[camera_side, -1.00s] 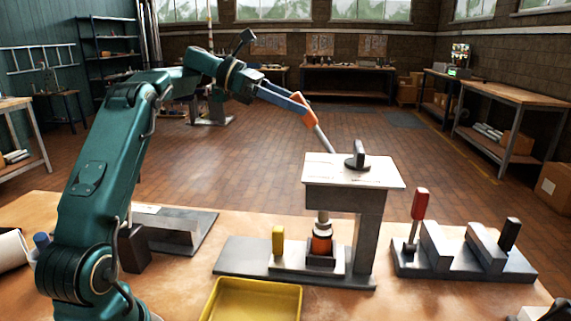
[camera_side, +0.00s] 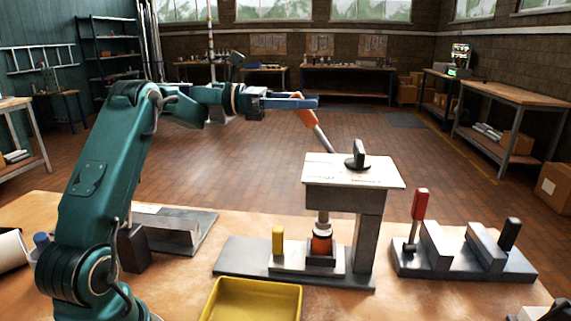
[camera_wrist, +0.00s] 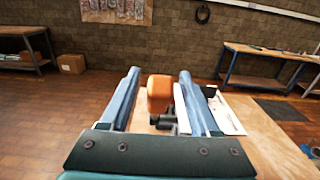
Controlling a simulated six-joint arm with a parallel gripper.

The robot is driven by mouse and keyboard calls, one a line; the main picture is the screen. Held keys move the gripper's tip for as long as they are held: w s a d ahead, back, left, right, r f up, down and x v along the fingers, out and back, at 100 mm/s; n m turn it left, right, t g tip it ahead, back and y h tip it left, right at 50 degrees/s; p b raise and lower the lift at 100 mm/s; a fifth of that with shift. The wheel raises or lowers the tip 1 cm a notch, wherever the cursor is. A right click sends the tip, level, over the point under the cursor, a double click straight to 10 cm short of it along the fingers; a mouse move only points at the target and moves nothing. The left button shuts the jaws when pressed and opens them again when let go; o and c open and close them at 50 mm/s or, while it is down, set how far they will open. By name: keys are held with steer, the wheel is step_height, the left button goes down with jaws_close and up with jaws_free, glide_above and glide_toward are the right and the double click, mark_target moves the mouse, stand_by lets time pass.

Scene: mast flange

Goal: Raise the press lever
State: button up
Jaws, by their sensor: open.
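The press lever has an orange grip (camera_side: 307,118) and a grey rod (camera_side: 323,139). It slants up and to the left from the pivot bracket (camera_side: 357,156) on top of the press (camera_side: 352,182). My gripper (camera_side: 314,102) is open, with its blue fingers level at the upper end of the grip. In the wrist view, the orange grip (camera_wrist: 159,90) shows between the two spread fingers of my gripper (camera_wrist: 159,71), with gaps on both sides. In the side view the fingers hide the grip's top; I cannot tell whether they touch it.
Below on the bench are a yellow tray (camera_side: 252,285), a yellow peg (camera_side: 278,240) and an orange part (camera_side: 322,245) under the press. A fixture with a red handle (camera_side: 420,204) stands to the right. The air above the press is clear.

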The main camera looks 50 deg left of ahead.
mark_target(318, 121)
steer(key=shift+x, duration=1.55)
jaws_close()
